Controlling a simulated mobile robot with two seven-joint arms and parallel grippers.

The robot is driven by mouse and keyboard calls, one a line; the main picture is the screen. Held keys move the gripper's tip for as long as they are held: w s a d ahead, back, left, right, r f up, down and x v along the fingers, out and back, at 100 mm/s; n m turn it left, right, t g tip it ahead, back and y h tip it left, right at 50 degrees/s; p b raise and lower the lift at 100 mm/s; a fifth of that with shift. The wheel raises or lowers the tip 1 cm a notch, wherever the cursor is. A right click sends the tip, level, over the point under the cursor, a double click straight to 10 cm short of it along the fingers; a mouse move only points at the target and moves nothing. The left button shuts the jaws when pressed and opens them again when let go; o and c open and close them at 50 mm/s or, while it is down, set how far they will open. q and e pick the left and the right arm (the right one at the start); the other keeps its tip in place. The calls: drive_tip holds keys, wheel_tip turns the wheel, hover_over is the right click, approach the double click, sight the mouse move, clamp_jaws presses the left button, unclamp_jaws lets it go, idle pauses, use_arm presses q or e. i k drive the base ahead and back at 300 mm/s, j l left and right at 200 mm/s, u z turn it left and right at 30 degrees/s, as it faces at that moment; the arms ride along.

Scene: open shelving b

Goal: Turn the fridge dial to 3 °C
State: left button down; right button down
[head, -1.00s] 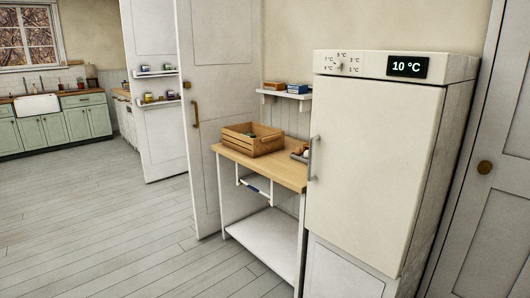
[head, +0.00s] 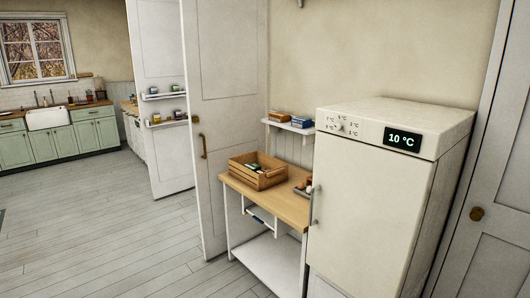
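The white fridge (head: 365,210) stands at the right with its door closed and a vertical handle (head: 314,206) on the door's left edge. On its top front panel is a small pale dial (head: 342,127) ringed by temperature marks, too small to read clearly now. Beside the dial, a black display (head: 402,139) reads 10 °C. Neither of my grippers is in view.
A wood-topped table (head: 285,204) stands left of the fridge, with a wooden crate (head: 257,178) on it. A wall shelf (head: 290,127) holds small boxes. A white door (head: 485,190) is at the right. The floor (head: 110,220) at the left is clear.

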sight(338, 127)
drive_tip(key=z, duration=0.85)
drive_tip(key=i+l+u, duration=0.1)
drive_tip(key=l, duration=0.2)
drive_tip(key=i+l+u, duration=0.1)
drive_tip(key=l, duration=0.25)
drive_tip(key=i, duration=0.1)
